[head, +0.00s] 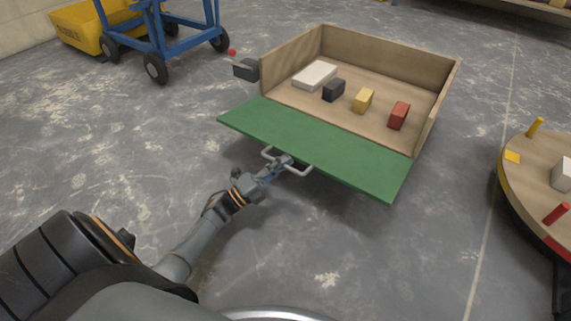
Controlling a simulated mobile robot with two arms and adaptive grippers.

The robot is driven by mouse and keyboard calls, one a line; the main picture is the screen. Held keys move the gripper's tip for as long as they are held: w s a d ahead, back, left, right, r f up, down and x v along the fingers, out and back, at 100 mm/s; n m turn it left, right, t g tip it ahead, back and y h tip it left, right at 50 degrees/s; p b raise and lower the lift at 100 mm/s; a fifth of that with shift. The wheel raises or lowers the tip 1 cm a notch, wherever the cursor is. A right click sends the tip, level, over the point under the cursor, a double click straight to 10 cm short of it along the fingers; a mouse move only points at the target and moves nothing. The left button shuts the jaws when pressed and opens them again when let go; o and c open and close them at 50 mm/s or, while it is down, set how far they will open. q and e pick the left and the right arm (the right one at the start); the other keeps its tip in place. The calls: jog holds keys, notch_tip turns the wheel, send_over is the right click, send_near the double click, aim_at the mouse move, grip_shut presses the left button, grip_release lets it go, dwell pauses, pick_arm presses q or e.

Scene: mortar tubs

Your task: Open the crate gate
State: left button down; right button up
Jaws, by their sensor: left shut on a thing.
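The wooden crate (390,52) stands on the floor at the upper middle of the head view. Its green gate (345,160) is swung down and out from the front, lying low in front of the opening. A grey bar handle (300,171) is on the gate's outer edge. My left gripper (284,164) is shut on the handle; its fingers partly hide the bar. A dark latch block with a red knob (246,69) sits at the crate's left front corner. My right gripper is not in view.
Inside the crate are a white block (315,75), a black block (333,90), a yellow block (363,100) and a red block (399,115). A round wooden table (530,190) stands at right. A blue cart (185,35) and yellow tub (80,30) are upper left.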

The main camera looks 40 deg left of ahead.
pick_arm(q)
jog(key=shift+s, duration=0.15)
jog(key=c, duration=1.4)
grip_release()
jog(key=shift+a+r, duration=0.1)
jog(key=shift+s, duration=0.1)
jog(key=v, duration=0.7)
jog(key=shift+s, duration=0.25)
jog(key=shift+a, duration=0.1)
